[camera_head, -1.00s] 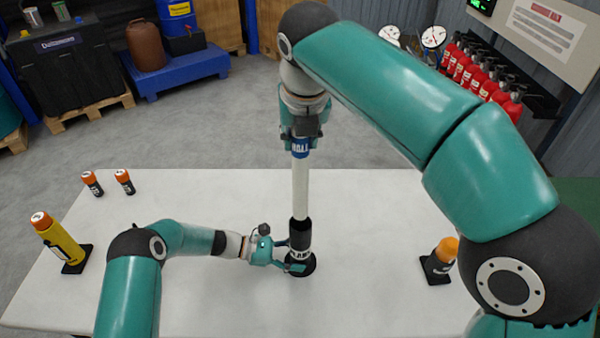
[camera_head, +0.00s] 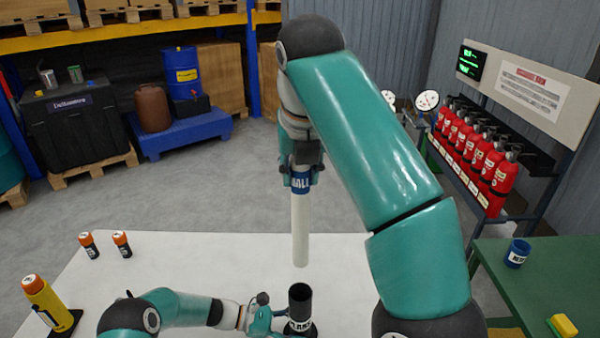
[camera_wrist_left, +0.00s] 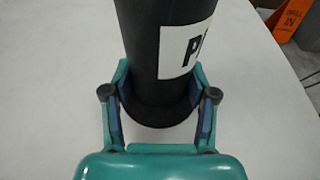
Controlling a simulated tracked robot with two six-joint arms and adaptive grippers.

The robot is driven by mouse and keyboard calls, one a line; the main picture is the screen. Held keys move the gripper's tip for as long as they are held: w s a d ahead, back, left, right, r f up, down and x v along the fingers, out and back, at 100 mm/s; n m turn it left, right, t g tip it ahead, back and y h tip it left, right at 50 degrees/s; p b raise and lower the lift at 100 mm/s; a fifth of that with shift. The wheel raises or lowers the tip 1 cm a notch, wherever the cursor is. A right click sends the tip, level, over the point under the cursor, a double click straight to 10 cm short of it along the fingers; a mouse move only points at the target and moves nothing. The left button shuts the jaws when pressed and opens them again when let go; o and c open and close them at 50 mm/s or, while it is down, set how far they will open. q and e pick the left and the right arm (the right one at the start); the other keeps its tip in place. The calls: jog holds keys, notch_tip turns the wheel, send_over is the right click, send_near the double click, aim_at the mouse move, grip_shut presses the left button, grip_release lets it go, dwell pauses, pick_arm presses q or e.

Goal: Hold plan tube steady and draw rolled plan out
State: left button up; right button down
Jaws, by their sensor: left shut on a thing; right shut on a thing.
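The black plan tube (camera_head: 300,302) stands upright on the white table, its open top facing up. My left gripper (camera_head: 284,322) is shut around its lower part. In the left wrist view the tube (camera_wrist_left: 160,45) with a white label is between the two fingers of my left gripper (camera_wrist_left: 158,105). The white rolled plan (camera_head: 300,230) hangs upright above the tube, its lower end clear of the mouth. My right gripper (camera_head: 301,178) is shut on its blue-banded top.
A yellow tube with an orange cap (camera_head: 45,303) and two small dark orange-capped tubes (camera_head: 88,245) stand on the table's left (camera_head: 190,262). A green bench (camera_head: 500,290) with a blue cup (camera_head: 517,253) is at right. Red extinguishers (camera_head: 480,155) hang behind.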

pick_arm(q)
jog(key=o, duration=1)
jog(key=shift+c, duration=0.2)
